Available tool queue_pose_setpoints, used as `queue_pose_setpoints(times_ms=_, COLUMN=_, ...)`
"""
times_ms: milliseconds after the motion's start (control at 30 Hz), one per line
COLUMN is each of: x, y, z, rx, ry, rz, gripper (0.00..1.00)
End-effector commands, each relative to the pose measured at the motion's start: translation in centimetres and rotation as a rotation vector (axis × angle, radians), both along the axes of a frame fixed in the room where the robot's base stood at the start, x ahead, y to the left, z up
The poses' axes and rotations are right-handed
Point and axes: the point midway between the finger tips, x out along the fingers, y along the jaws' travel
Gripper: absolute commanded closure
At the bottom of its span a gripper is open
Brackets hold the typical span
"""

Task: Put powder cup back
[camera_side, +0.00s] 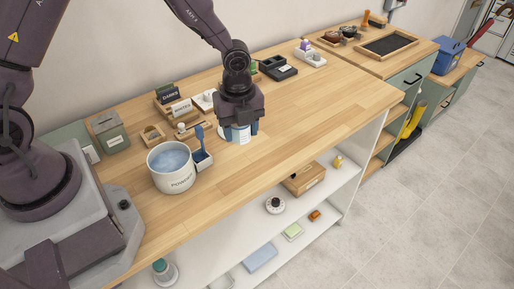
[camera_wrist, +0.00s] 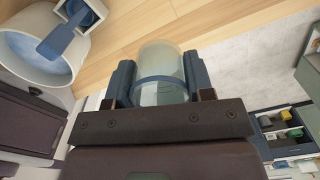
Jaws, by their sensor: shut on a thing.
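The powder cup (camera_wrist: 160,62) is a clear, pale cup with a blue band. In the wrist view it sits between the two fingers of my gripper (camera_wrist: 158,80), which is shut on it. In the side view my gripper (camera_side: 240,122) points down over the wooden counter, and only the lower part of the cup (camera_side: 238,134) shows below it. I cannot tell whether the cup touches the counter. A white powder tub (camera_side: 172,180) with bluish powder stands to the left. A blue scoop (camera_side: 199,138) stands in a small holder (camera_side: 202,160) between the tub and my gripper.
Behind are small sign cards (camera_side: 181,108), a green box (camera_side: 110,131) and a wooden piece (camera_side: 152,134). The counter (camera_side: 310,115) to the right is clear. Shelves below hold a wooden box (camera_side: 303,178).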

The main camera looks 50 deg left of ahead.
Motion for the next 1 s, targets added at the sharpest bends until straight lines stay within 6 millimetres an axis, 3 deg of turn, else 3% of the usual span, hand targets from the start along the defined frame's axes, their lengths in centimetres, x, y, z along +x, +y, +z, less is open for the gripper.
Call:
queue_pose_setpoints(times_ms=100, x=1.8, y=-0.2, z=-2.6, rx=-0.001, ry=0.006, rz=-0.001, gripper=0.75)
queue_pose_setpoints(times_ms=233, x=3.3, y=-0.2, z=-4.3, rx=0.0, ry=0.003, rz=0.0, gripper=0.75)
queue_pose_setpoints(times_ms=433, x=4.3, y=-0.3, z=-5.5, rx=0.0, ry=0.003, rz=0.0, gripper=0.75)
queue_pose_setpoints(times_ms=633, x=4.5, y=-0.3, z=-8.3, rx=0.0, ry=0.003, rz=0.0, gripper=0.75)
queue_pose_setpoints(times_ms=1000, x=4.5, y=-0.3, z=-8.8, rx=0.0, ry=0.001, rz=0.001, gripper=0.75)
